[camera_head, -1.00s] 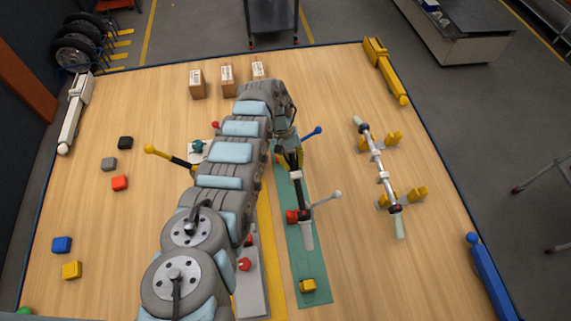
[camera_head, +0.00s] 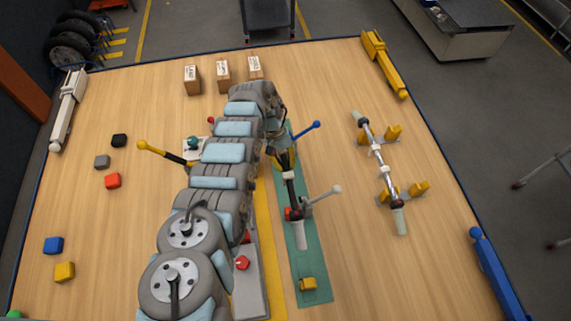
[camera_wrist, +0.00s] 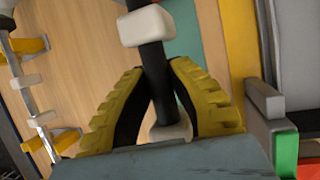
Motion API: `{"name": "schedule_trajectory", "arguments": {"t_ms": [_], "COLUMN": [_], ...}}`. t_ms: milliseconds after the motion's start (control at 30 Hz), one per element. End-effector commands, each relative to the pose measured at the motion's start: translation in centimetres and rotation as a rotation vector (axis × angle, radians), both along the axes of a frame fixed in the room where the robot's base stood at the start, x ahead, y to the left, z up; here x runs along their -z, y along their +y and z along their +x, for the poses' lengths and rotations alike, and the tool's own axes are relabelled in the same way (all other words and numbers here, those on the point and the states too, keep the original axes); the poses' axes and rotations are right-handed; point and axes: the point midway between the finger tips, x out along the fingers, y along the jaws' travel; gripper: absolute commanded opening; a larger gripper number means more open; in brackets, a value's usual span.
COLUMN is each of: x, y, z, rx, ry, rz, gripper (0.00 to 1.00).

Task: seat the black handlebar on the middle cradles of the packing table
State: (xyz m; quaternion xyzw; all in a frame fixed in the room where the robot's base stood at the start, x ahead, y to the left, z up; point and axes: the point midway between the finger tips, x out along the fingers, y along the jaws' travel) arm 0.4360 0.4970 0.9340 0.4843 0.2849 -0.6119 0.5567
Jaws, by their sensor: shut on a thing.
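The black handlebar (camera_head: 290,190) is held by my gripper (camera_head: 284,160) over the green strip on the table. Its pale grey grip (camera_head: 302,236) points to the near side. In the wrist view, yellow ridged fingers (camera_wrist: 160,85) stand on both sides of the black bar (camera_wrist: 153,60), between two white collars. A yellow cradle (camera_head: 308,284) stands at the near end of the green strip (camera_head: 318,270). My arm and gripper hide the strip's far part, so I cannot tell whether the bar touches anything below.
A silver handlebar (camera_head: 377,160) lies on yellow cradles (camera_head: 413,192) to the right. Levers with blue (camera_head: 316,125) and grey (camera_head: 336,189) ends stick out near my gripper. Cartons (camera_head: 223,71) stand at the back; coloured blocks (camera_head: 112,181) lie left. Bare wood separates strip and silver bar.

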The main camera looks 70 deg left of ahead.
Motion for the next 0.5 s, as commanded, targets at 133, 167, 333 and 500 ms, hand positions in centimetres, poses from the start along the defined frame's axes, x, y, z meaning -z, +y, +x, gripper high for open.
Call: {"name": "schedule_trajectory", "arguments": {"t_ms": [133, 167, 333, 500], "x": [1.1, 1.2, 2.1, 3.0], "y": [0.1, 0.1, 0.0, 0.1], "z": [0.0, 0.0, 0.1, 0.1], "rx": [-0.001, -0.001, 0.0, -0.001], "ry": [-0.001, -0.001, -0.002, -0.001], "rz": [0.001, 0.001, 0.001, 0.002], "gripper": [0.0, 0.0, 0.0, 0.0]}}
